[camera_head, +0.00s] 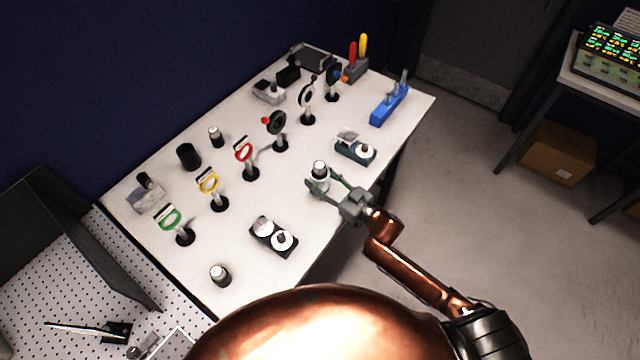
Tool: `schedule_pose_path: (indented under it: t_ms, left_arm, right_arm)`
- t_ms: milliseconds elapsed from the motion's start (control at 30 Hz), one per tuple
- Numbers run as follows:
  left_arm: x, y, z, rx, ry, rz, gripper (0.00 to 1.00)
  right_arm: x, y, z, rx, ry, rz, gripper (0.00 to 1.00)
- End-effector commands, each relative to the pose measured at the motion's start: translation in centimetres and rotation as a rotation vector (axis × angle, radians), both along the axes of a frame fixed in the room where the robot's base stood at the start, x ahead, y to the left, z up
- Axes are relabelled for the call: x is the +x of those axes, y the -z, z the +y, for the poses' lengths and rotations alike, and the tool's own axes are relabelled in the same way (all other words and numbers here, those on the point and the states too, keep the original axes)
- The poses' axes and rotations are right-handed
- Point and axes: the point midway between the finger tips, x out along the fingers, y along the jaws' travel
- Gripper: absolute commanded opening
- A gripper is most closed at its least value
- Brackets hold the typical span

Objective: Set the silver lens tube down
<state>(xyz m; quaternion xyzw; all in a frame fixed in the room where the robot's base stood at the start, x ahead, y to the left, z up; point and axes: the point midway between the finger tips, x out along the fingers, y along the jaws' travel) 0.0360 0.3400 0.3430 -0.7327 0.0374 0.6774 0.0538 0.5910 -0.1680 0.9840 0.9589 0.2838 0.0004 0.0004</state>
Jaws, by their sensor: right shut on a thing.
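The silver lens tube (319,168) is a short, upright cylinder with a pale top and a dark band. My right gripper (319,183) reaches in from the lower right and is shut on it, with the fingers around its lower part. The tube is over the right front part of the white table (330,232). Its bottom is hidden by the fingers, so I cannot tell whether it touches the table top. My left gripper is not in view.
Similar short cylinders stand at the back (215,137) and front left (220,275). A row of post-mounted optics, including a red ring (243,152), stands left of the gripper. Dark plates with round parts lie in front (273,237) and behind (356,149). A blue rack (389,104) is far right.

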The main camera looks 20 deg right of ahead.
Motion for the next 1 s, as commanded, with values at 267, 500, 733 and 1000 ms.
schedule_pose_path:
  t_ms: [267, 500, 733, 1000]
  left_arm:
    - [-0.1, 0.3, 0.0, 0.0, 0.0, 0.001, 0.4]
    - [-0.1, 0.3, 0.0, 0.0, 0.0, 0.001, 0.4]
    - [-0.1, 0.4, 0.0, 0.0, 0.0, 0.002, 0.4]
    - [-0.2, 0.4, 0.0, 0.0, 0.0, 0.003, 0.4]
  right_arm:
    - [0.0, 2.9, 0.0, 0.001, 0.0, -0.002, 0.14]
    - [0.0, 2.9, 0.0, 0.001, 0.0, -0.002, 0.14]
    - [-0.1, 3.2, 0.0, 0.0, 0.0, 0.001, 0.53]
    - [-0.1, 3.2, 0.0, 0.0, 0.0, 0.001, 0.62]
